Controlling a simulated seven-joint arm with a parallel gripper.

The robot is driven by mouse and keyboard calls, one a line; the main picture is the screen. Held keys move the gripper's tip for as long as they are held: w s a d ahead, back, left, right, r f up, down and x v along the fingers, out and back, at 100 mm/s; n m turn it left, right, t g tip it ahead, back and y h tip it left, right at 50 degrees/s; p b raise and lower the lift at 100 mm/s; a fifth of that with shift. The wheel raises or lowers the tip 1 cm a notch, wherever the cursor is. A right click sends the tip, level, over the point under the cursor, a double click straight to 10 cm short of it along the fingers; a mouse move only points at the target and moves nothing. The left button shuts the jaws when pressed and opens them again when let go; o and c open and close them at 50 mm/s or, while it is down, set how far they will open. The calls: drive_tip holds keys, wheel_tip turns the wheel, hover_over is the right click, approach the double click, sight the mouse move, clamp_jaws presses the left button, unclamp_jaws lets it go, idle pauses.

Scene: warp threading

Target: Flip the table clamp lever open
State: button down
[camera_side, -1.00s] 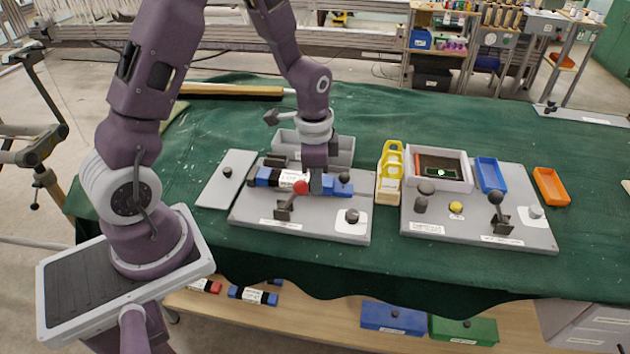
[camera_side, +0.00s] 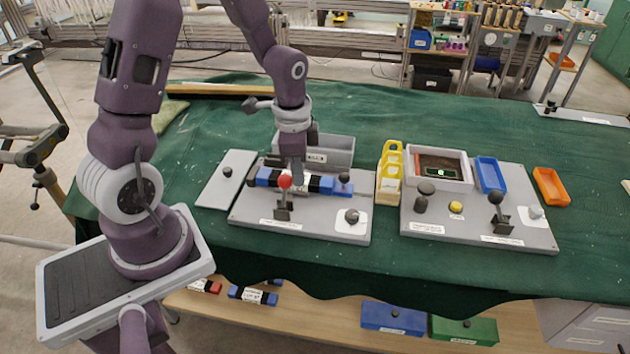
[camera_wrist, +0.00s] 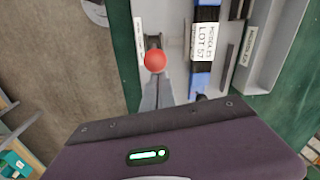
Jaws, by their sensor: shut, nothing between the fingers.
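The clamp lever has a red ball knob (camera_side: 284,182) above a dark bracket (camera_side: 283,211) on the left grey board (camera_side: 250,208). The lever stands close to upright in the side view. My gripper (camera_side: 298,182) is shut and empty, pointing down just right of the red knob. In the wrist view the knob (camera_wrist: 155,60) sits right at the tips of my closed gripper (camera_wrist: 155,82); I cannot tell for sure whether they touch. The blue, black and white cylinder (camera_side: 316,183) lies on the board behind the lever, partly hidden by my gripper.
A grey bin (camera_side: 335,150) stands behind the board. A dark knob on a white pad (camera_side: 352,217) is at the board's right. A yellow rack (camera_side: 389,185) and a second grey board (camera_side: 450,235) with another lever (camera_side: 497,205) stand farther right.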

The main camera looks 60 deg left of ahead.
drive_tip(key=s+a, duration=0.6)
drive_tip(key=s, duration=0.1)
drive_tip(key=shift+f, duration=0.35)
drive_tip(key=shift+a, duration=0.1)
idle(0.4)
drive_tip(key=w+d+r, duration=0.2)
drive_tip(key=w+r, duration=0.2)
drive_tip(key=s+a+r, duration=0.4)
drive_tip(key=s+a, duration=0.1)
drive_tip(key=shift+s+a+t, duration=0.3)
drive_tip(key=shift+s, duration=0.1)
drive_tip(key=shift+r, duration=0.1)
